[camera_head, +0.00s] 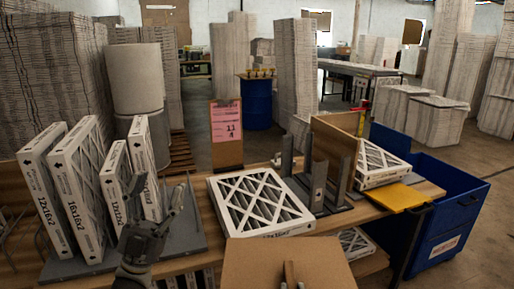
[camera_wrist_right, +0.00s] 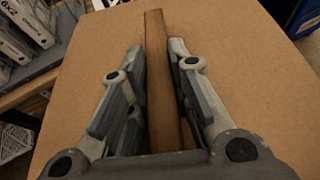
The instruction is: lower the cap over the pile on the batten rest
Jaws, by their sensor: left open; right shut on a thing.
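The cap is a flat brown board (camera_head: 250,255) with a wooden bar handle (camera_head: 290,272), low at the front of the head view. In the right wrist view, my right gripper (camera_wrist_right: 160,60) is shut on the wooden bar (camera_wrist_right: 160,28), with the brown board (camera_wrist_right: 240,60) spread out below. The pile of white-framed filters (camera_head: 262,203) lies flat on the table, just beyond the board, whose far edge overlaps its near edge in the picture. Any battens under the pile are hidden. My left gripper (camera_head: 162,200) is open and empty beside the upright filters at the left.
Upright filters (camera_head: 75,195) stand in a grey rack at the left. A grey metal bracket stand (camera_head: 325,185) with brown boards is right of the pile. Another filter pile (camera_head: 380,163), a yellow sheet (camera_head: 398,197) and a blue bin (camera_head: 450,220) are further right. A pink sign (camera_head: 226,120) stands behind.

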